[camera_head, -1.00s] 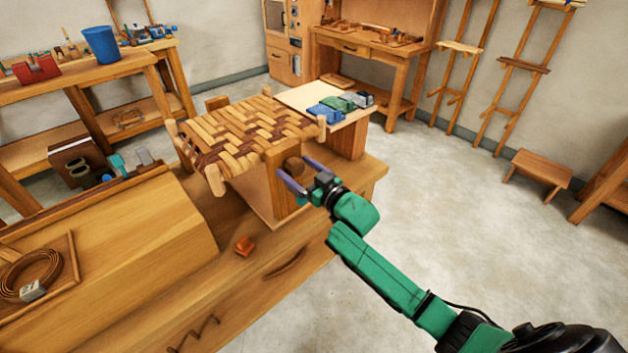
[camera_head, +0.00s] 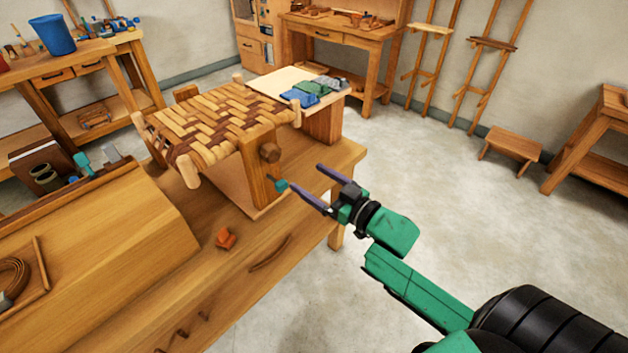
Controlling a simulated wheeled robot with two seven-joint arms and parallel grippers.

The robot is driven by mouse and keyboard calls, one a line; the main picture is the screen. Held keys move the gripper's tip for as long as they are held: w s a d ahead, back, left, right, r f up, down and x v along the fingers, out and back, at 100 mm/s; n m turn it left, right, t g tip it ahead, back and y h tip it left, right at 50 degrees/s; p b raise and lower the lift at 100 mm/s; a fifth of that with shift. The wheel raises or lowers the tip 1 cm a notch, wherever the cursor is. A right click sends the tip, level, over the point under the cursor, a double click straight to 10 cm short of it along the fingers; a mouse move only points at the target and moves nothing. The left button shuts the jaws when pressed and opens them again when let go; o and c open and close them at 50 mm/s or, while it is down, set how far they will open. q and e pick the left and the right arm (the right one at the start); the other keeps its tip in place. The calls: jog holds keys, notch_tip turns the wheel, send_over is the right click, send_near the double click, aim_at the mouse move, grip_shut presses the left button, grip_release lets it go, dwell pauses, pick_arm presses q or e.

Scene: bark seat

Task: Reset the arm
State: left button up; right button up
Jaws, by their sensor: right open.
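My right arm, green and black, reaches in from the lower right. Its gripper (camera_head: 302,177) is open, with two purple fingers spread apart and nothing visible between them. My left gripper is not in view.
The wooden workbench (camera_head: 190,290) carries an orange block (camera_head: 226,238) and a coiled strip (camera_head: 12,277). Blue, green and grey items (camera_head: 312,88) lie on a pale board behind the seat. Open floor (camera_head: 430,180) lies to the right, with a low stool (camera_head: 512,147).

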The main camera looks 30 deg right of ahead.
dwell(0.4)
jog(key=s+d+f+m+g+h, duration=0.1)
jog(key=s+d+f+g+h, duration=0.15)
jog(key=f, duration=0.85)
jog(key=s+d+f+m+g+h, duration=0.1)
jog(key=s+d+f+g+h, duration=0.2)
jog(key=f, duration=0.8)
jog(key=s+d+f+m+g+h, duration=0.15)
jog(key=d+f, duration=0.25)
jog(key=f, duration=0.7)
jog(key=s+a+f+g, duration=0.1)
jog(key=s+f+g, duration=0.2)
jog(key=s+f, duration=0.4)
jog(key=s+a+f+n+g, duration=0.1)
jog(key=s+a+f+g, duration=0.1)
jog(key=s+f, duration=0.5)
jog(key=s+a+f+g, duration=0.2)
jog(key=s+f, duration=0.5)
jog(key=s, duration=0.9)
jog(key=shift+s+g, duration=0.35)
jog(key=shift+g, duration=0.45)
